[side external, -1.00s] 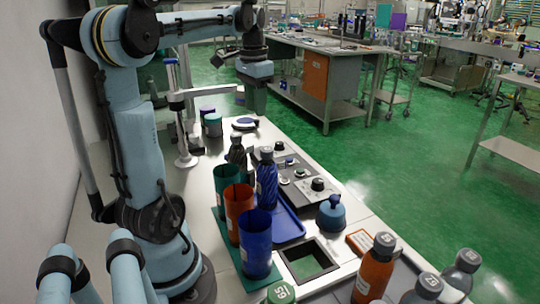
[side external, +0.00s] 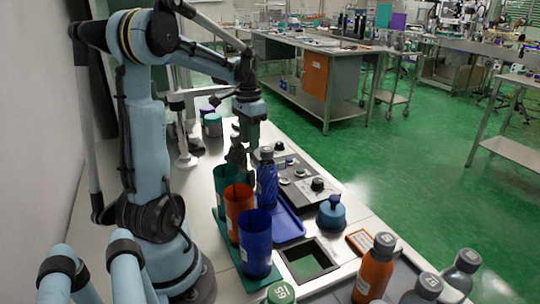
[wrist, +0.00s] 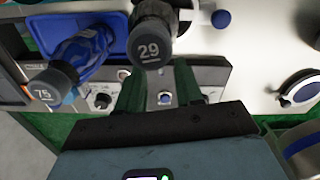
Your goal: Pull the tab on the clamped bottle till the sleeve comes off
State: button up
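A dark bottle (side external: 237,153) stands upright at the applicator; its cap reads 29 in the wrist view (wrist: 150,47). A blue patterned bottle (side external: 267,178) stands close by, nearer the side camera; its cap reads 75 in the wrist view (wrist: 44,92). My gripper (side external: 250,172) points down beside the dark bottle. In the wrist view my gripper's two green fingers (wrist: 157,78) are apart, with the 29 cap just beyond their tips. I see nothing held between them. I cannot make out the tab, the sleeve edge or the clamp's grip.
The applicator's panel (side external: 310,194) has several knobs and buttons. Green, orange (side external: 239,212) and blue cups stand nearby, beside a blue tray (side external: 289,226). A blue round-topped container (side external: 331,214) is to the right. Several capped bottles stand in the front right corner.

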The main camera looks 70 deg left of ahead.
jog(key=shift+f, duration=0.8)
grip_shut()
